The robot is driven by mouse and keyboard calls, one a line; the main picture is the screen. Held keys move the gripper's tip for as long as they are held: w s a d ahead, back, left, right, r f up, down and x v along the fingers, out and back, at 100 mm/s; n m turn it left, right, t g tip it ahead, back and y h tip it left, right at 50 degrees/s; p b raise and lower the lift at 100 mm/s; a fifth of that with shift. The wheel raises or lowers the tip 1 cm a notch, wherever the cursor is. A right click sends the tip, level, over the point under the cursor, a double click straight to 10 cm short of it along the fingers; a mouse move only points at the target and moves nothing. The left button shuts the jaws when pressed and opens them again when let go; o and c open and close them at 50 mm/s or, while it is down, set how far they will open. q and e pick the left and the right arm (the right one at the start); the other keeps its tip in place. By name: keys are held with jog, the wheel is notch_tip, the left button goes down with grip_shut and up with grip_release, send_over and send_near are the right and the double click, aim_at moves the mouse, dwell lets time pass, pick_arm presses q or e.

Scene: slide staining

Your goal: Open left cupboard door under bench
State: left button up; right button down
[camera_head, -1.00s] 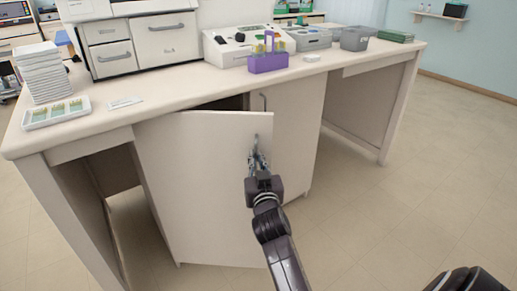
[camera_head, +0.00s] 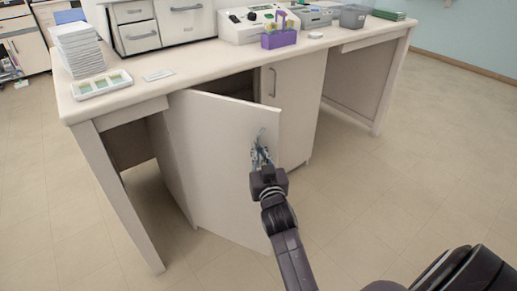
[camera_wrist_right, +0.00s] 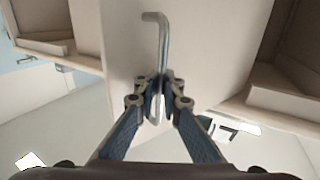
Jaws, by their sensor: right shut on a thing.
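The left cupboard door (camera_head: 215,165) under the bench is partly open, its right edge swung out toward me, with a dark gap above it into the cupboard. My right gripper (camera_head: 260,158) is at the door's right side. In the right wrist view my right gripper (camera_wrist_right: 159,98) is shut on the metal door handle (camera_wrist_right: 162,45), whose bent upper end sticks out above the fingers. The right cupboard door (camera_head: 293,108) is closed, with its own handle (camera_head: 272,82). My left gripper is not in view.
The bench top (camera_head: 205,62) holds a slide tray (camera_head: 101,84), a white stack (camera_head: 79,50), a drawer unit (camera_head: 163,24), a purple rack (camera_head: 279,39) and a white instrument (camera_head: 245,22). The floor (camera_head: 400,190) to the right is clear.

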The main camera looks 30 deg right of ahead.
jog(key=shift+s, duration=0.1)
jog(key=shift+d, duration=0.1)
jog(key=c, duration=2.4)
grip_release()
